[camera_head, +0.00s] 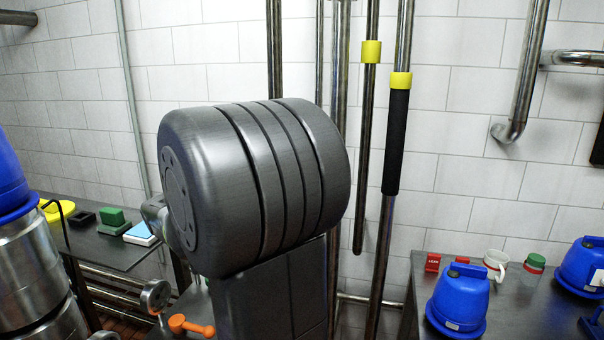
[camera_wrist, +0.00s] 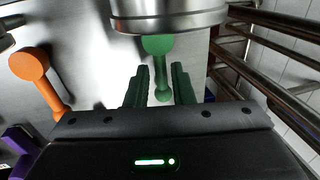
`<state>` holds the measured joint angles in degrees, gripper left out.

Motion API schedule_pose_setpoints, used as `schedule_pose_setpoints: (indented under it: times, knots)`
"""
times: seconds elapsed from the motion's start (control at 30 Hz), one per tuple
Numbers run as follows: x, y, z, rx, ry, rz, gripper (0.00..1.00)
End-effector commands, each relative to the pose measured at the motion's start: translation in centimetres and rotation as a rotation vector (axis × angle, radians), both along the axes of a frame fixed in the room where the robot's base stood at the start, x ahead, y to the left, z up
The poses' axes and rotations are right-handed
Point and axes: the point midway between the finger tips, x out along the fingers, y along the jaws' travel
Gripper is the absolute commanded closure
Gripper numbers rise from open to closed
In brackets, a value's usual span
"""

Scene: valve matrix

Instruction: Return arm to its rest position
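In the wrist view my gripper (camera_wrist: 162,86) has its two green fingers apart, with visible gaps on both sides of a green valve handle (camera_wrist: 163,70). The handle's lower end lies between the fingers in the picture; I cannot tell how deep it sits between them. An orange valve handle (camera_wrist: 38,82) is to the left, and a purple part (camera_wrist: 20,140) shows at the lower left. My arm's large grey joint fills the middle of the head view and hides much behind it. The gripper does not show there. The orange handle (camera_head: 190,326) shows at the bottom.
A gauge (camera_head: 155,296) stands near the orange handle. The left bench (camera_head: 115,253) holds small coloured items. The right bench (camera_head: 497,310) holds blue-topped devices (camera_head: 458,300) and a white mug (camera_head: 496,264). Vertical pipes (camera_head: 385,220) stand behind my arm. Metal rails (camera_wrist: 265,85) run at the wrist view's right.

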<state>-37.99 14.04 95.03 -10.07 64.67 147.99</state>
Motion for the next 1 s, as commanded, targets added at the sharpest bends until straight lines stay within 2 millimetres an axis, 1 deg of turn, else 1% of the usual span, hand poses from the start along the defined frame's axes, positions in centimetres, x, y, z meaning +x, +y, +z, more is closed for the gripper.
schedule_pose_setpoints:
  times: [0.13,0.43,0.57,0.67,0.77,1.0]
  knots:
    - [0.1,-0.1,-0.6,0.0,0.0,0.0,0.78]
    - [0.1,0.0,-0.5,0.0,0.0,0.004,0.78]
    - [0.0,0.0,0.1,0.001,-0.002,0.001,0.78]
    - [-0.2,0.2,1.3,0.004,-0.004,0.001,0.78]
    - [-0.5,0.3,3.0,0.004,-0.004,0.001,0.78]
    - [-1.4,0.5,7.8,0.004,-0.004,0.001,0.78]
